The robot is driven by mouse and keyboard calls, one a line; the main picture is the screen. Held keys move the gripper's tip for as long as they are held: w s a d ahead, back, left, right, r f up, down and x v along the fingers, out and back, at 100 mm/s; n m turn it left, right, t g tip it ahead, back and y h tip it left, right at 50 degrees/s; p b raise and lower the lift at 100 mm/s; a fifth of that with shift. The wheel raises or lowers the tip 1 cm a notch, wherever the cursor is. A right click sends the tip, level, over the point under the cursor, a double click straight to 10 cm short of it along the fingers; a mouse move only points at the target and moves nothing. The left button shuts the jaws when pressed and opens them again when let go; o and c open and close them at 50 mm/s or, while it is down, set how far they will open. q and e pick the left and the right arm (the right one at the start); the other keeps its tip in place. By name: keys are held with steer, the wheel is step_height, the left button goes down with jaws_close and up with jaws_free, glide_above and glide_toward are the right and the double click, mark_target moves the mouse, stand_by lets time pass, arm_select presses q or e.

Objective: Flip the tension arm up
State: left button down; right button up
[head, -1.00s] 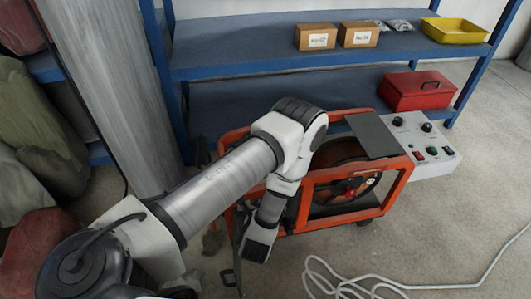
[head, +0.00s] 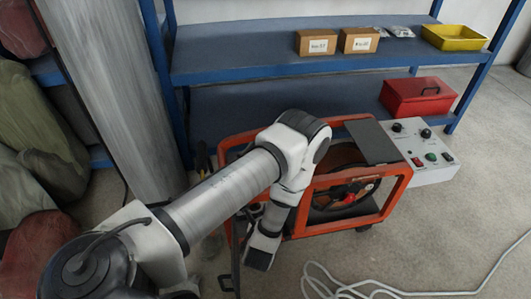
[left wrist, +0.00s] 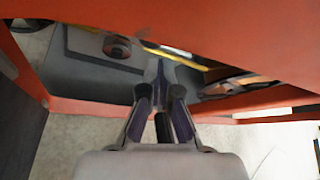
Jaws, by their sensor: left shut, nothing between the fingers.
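An orange frame cart (head: 398,192) stands at the centre right in the head view, with a dark reel and a red knob (head: 348,198) inside. In the left wrist view its orange bars (left wrist: 75,108) cross above and below my left gripper (left wrist: 161,92). The fingers are shut and empty, over a grey part inside the frame. A thin yellow strip (left wrist: 178,56) lies just beyond the fingertips. I cannot tell which part is the tension arm; my own arm hides the cart's left side in the head view. My right gripper is not in view.
A white control box (head: 425,152) with knobs and buttons sits at the cart's right. A blue shelf (head: 250,55) stands behind, with boxes, a yellow tray (head: 455,37) and a red case (head: 418,97). A white cable (head: 400,291) lies on the floor in front.

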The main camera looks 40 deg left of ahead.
arm_select(q)
steer(key=d+f+p+v, duration=0.1)
steer(key=p+v, duration=0.3)
steer(key=v, duration=0.5)
steer(key=shift+s+f, duration=0.25)
steer(key=shift+s, duration=0.05)
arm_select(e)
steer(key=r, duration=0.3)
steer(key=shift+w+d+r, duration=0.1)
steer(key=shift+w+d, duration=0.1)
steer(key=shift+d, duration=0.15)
